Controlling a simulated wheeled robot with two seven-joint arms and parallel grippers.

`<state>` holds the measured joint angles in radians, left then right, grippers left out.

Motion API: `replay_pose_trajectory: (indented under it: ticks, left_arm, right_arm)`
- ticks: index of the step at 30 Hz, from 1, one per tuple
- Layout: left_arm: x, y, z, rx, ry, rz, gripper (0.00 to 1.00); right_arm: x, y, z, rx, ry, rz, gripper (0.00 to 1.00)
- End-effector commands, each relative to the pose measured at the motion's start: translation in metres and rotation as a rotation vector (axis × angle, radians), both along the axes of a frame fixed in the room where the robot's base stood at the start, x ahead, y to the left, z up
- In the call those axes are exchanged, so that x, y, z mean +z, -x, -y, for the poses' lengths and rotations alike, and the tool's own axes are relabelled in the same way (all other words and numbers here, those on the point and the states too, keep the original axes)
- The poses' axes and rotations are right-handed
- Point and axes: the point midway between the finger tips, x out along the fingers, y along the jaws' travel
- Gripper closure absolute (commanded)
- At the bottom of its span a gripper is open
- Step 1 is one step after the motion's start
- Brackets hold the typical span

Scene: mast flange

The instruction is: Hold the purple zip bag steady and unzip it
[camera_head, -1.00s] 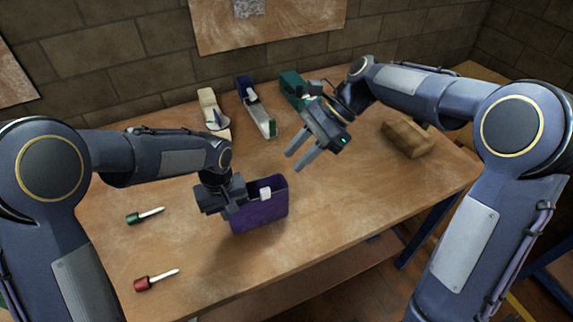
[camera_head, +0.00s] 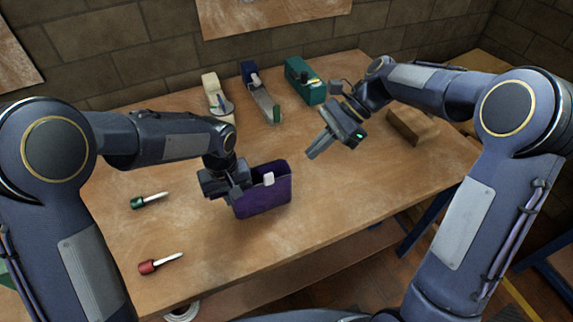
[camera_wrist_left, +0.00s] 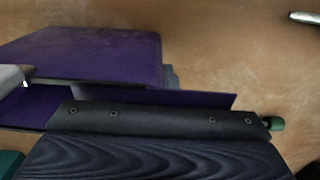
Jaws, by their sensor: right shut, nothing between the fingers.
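The purple zip bag (camera_head: 262,201) stands upright near the front middle of the table, its top showing a gap between its walls. A small pale tab (camera_head: 269,179) sits at its top edge; a pale piece also shows at the left of the left wrist view (camera_wrist_left: 12,78). My left gripper (camera_head: 238,194) is at the bag's left end, seemingly shut on its wall; in the left wrist view a dark finger lies along a purple wall (camera_wrist_left: 165,96). The other finger is mostly hidden. My right gripper (camera_head: 314,154) is shut and empty, above the table to the bag's upper right.
A green-handled screwdriver (camera_head: 147,201) and a red-handled one (camera_head: 159,264) lie at left. A beige tool (camera_head: 216,97), a blue tool (camera_head: 262,95) and a green box (camera_head: 305,82) stand at the back. A brown block (camera_head: 412,126) lies at right. The table's right front is clear.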

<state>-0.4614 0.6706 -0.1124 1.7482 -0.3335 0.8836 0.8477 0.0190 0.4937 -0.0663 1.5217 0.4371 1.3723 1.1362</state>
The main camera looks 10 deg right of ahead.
Motion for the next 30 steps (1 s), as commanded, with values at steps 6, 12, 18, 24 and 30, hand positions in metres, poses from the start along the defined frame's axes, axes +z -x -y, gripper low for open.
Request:
replay_pose_trajectory:
  ticks: [6,12,18,24,30]
  left_arm:
    - [0.0,0.0,0.0,0.0,0.001,0.001,1.0]
    - [0.0,0.0,0.0,0.0,0.001,0.001,1.0]
    - [0.0,0.0,0.0,0.0,0.001,0.001,1.0]
    - [0.0,0.0,0.0,0.0,0.001,0.001,1.0]
    - [0.0,0.0,0.0,0.0,0.001,0.001,1.0]
  right_arm:
    - [-0.034,0.009,-0.033,0.003,-0.001,-0.003,1.0]
    - [-0.035,0.016,-0.061,0.004,-0.001,0.0,1.0]
    - [-0.035,0.018,-0.072,0.0,-0.001,0.0,1.0]
    - [-0.035,0.018,-0.073,-0.001,-0.001,0.0,1.0]
    - [-0.035,0.019,-0.077,0.001,-0.001,0.0,1.0]
